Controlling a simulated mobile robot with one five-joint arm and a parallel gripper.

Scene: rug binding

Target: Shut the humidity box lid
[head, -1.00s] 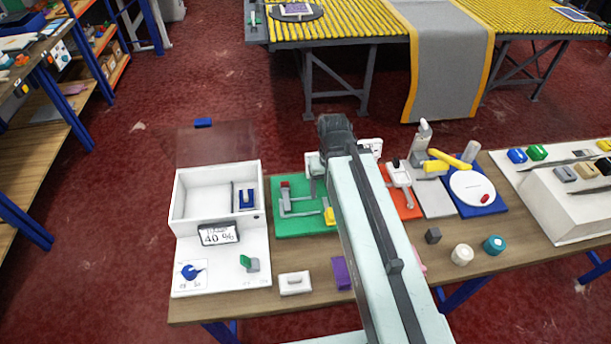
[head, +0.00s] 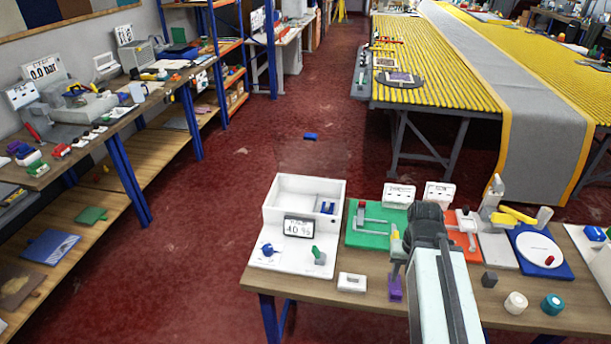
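The humidity box (head: 277,216) is a white open-topped box at the left end of the bench. Its front display reads 40 %. Its see-through lid (head: 312,158) stands raised behind the box, faint against the red floor, with a blue grip (head: 310,136) at its top edge. The lid is open and nothing touches it. A small blue piece (head: 327,208) sits inside the box. My gripper (head: 396,272) points down to the right of the box, above or beside a purple block (head: 396,291). Its fingertips are too small to show whether it is open or shut.
A blue knob (head: 267,249) and a green lever (head: 317,254) are on the box's front panel. A green board (head: 365,238) with a red-topped fixture stands between box and arm. A white block (head: 351,282) lies at the bench front. Floor behind the lid is clear.

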